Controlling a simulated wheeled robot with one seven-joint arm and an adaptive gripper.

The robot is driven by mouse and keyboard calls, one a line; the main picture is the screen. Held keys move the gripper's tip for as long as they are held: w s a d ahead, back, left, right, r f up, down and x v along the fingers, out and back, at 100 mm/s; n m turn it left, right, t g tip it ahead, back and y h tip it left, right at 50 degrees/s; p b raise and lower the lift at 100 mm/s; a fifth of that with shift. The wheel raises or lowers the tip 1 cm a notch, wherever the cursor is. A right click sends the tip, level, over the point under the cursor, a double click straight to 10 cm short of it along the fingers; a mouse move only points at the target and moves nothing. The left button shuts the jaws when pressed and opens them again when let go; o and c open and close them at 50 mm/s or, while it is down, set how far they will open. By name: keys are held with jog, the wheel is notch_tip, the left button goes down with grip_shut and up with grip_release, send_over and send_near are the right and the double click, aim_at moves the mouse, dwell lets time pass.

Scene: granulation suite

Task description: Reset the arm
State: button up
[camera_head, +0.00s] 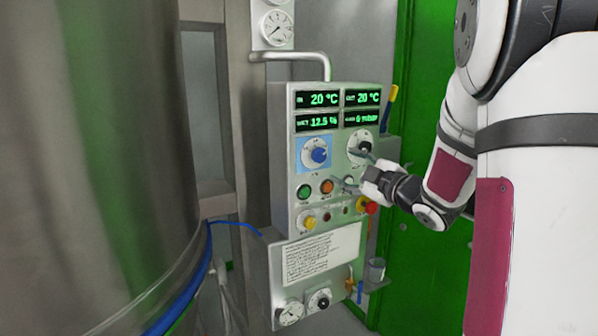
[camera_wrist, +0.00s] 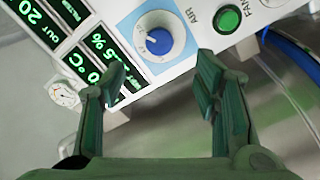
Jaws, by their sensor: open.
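My gripper (camera_head: 356,170) is at the right side of the control panel (camera_head: 287,150) in the head view, in front of the black-and-white knob (camera_head: 361,146) and the buttons below it. In the wrist view my gripper (camera_wrist: 160,92) is open, its two green fingers wide apart with nothing between them. Beyond the fingers the wrist view shows the blue AIR knob (camera_wrist: 159,41) on its light-blue plate and a green button (camera_wrist: 229,19). I cannot tell whether a finger touches the panel.
A large steel vessel (camera_head: 100,150) fills the left. A green door (camera_head: 420,90) stands behind the panel at right. A red emergency button (camera_head: 371,207) sits low on the panel. A small cup (camera_head: 376,268) stands on a bracket at the lower right. A pipe (camera_head: 300,56) bends above.

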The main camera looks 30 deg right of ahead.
jog(key=s+a+f+m+g, duration=0.3)
jog(key=s+a+m+g, duration=0.2)
jog(key=s+a, duration=0.7)
jog(key=s+a+f+m+g, duration=0.3)
jog(key=s+a+m+g, duration=0.3)
jog(key=s+a, duration=0.6)
jog(key=s+g, duration=0.1)
jog(key=s, duration=0.3)
jog(key=shift+s+a+m+g+h, duration=0.25)
jog(key=shift+a+m+g+h, duration=0.05)
jog(key=shift+a+g, duration=0.1)
jog(key=shift+f, duration=0.1)
